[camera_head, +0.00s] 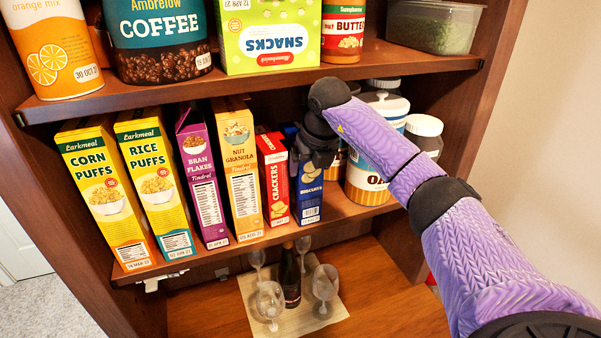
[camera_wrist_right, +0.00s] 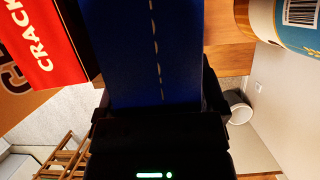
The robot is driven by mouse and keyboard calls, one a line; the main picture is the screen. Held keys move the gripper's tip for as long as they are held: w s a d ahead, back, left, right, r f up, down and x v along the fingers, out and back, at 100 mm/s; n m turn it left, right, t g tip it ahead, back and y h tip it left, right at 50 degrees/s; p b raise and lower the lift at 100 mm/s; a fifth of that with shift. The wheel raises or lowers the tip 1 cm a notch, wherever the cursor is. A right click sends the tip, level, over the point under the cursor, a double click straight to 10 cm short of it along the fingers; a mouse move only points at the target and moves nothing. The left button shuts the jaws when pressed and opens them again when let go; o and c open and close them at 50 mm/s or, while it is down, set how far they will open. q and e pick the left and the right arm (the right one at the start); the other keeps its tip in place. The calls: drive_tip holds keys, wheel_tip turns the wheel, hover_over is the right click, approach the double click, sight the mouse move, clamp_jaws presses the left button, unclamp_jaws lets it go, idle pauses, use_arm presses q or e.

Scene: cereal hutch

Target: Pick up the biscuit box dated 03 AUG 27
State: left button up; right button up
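The blue biscuit box (camera_head: 309,193) stands upright on the middle shelf, at the right end of the row of boxes. Its date print is too small to read. My right gripper (camera_head: 318,150) is at the top of this box and hides its upper part. In the right wrist view the blue box (camera_wrist_right: 158,55) fills the space between the dark fingers (camera_wrist_right: 160,105). I cannot tell whether the fingers press on it or stand slightly apart. My left gripper is not in view.
A red crackers box (camera_head: 274,180) stands close on the left, also in the right wrist view (camera_wrist_right: 40,45). An oats canister (camera_head: 367,180) stands on the right. The upper shelf (camera_head: 270,80) is above. Glasses and a bottle (camera_head: 290,275) stand below.

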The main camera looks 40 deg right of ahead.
clamp_jaws()
drive_tip(key=shift+r, duration=0.15)
